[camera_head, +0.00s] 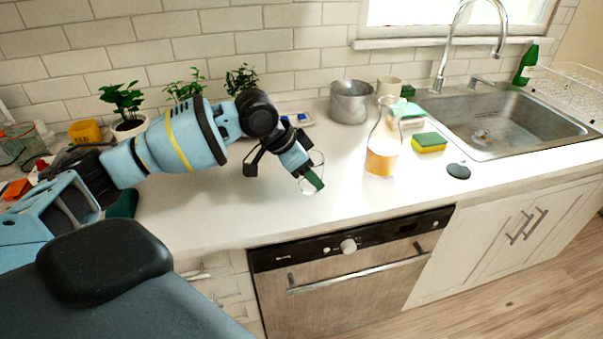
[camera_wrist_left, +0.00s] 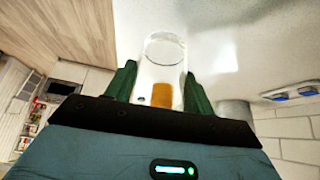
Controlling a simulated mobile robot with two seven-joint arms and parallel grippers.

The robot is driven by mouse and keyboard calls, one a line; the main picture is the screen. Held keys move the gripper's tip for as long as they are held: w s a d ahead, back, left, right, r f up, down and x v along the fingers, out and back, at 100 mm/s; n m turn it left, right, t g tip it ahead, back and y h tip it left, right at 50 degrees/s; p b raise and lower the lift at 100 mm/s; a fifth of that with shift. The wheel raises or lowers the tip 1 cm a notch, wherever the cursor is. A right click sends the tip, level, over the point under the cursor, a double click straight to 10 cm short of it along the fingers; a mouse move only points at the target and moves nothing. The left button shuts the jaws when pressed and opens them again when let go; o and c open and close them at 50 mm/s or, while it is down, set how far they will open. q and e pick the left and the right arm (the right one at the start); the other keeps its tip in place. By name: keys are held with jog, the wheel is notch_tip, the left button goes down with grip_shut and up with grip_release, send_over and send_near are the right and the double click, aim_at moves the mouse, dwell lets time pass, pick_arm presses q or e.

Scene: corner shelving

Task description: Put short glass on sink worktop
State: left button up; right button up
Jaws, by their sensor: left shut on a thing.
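The short glass is clear and hard to see in the head view (camera_head: 306,187), at the tip of my left gripper (camera_head: 313,177). In the left wrist view the short glass (camera_wrist_left: 164,62) stands between the two green fingers of my left gripper (camera_wrist_left: 158,88), which is shut on it. An orange patch shows through its lower part. I cannot tell whether its base touches the counter. The sink worktop (camera_head: 235,210) is the white counter beneath my left gripper, running right to the steel sink (camera_head: 500,142). My right gripper is not in view.
A carafe (camera_head: 382,160) with orange liquid stands right of my left gripper. Potted plants (camera_head: 124,105) line the wall. Counter in front of my gripper is clear.

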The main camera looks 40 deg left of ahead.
pick_arm(q)
jog(key=w+a, duration=0.1)
jog(key=a, duration=0.1)
jog(key=w+a, duration=0.1)
jog(key=shift+w+a+f, duration=0.15)
jog(key=shift+w+a, duration=0.05)
jog(key=shift+a, duration=0.2)
jog(key=shift+f, duration=1.8)
jog(key=o, duration=1.2)
jog(key=shift+f, duration=0.2)
jog(key=shift+s+a+r, duration=0.1)
jog(key=shift+s+r, duration=0.1)
jog(key=shift+r, duration=0.3)
jog(key=v, duration=1.1)
jog(key=shift+a+r+p, duration=0.1)
jog(key=shift+r+p, duration=0.05)
jog(key=shift+p, duration=0.2)
